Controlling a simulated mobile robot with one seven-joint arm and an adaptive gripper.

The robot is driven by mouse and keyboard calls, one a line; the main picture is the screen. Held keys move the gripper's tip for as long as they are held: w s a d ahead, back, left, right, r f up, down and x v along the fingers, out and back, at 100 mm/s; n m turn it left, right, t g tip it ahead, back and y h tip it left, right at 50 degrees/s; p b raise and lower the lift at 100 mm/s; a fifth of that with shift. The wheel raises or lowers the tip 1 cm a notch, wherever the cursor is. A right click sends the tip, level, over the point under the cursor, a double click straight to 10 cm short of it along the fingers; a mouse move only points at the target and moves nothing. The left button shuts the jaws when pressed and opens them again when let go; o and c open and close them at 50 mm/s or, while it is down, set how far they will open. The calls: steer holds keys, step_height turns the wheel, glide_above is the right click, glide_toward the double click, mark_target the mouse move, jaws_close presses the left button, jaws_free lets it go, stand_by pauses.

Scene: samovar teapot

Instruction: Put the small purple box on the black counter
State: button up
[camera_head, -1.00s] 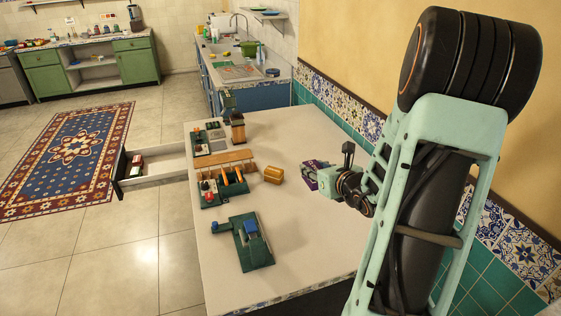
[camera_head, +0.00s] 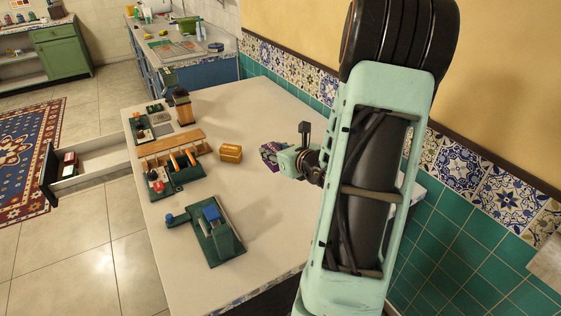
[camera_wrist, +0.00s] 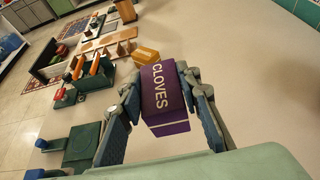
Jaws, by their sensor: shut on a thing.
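The small purple box (camera_wrist: 163,92), lettered "CLOVES", sits between the fingers of my gripper (camera_head: 276,156). The fingers press on both its sides in the wrist view. In the head view only a small purple part of the box (camera_head: 268,153) shows, as my gripper covers the rest. My gripper is over the right side of the white-topped table (camera_head: 240,110). I cannot tell from these views how far the box is above the tabletop. I cannot make out a black counter in either view.
A yellow box (camera_head: 231,153) stands just left of my gripper. A green tool rack (camera_head: 178,175) and a green device with a blue block (camera_head: 213,232) are farther left. An open drawer (camera_head: 95,172) juts out left. A tiled wall (camera_head: 470,215) is at right.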

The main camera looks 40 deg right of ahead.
steer(key=s+d+f, duration=0.1)
steer(key=d+f, duration=0.1)
steer(key=d, duration=0.1)
steer(key=s+d+f, duration=0.2)
steer(key=d+f, duration=0.1)
steer(key=s+d+f+p, duration=0.1)
steer(key=d+f, duration=0.1)
steer(key=d, duration=0.1)
steer(key=shift+s+d+f, duration=0.25)
steer(key=shift+s+f, duration=0.1)
steer(key=shift+s, duration=0.05)
steer(key=shift+s+d+f, duration=0.2)
steer(key=shift+d+f, duration=0.1)
steer(key=shift+f, duration=0.1)
steer(key=shift+d+f, duration=0.1)
steer(key=shift+f, duration=1.55)
steer(key=shift+f, duration=0.2)
steer(key=o, duration=1.2)
steer(key=shift+c, duration=0.2)
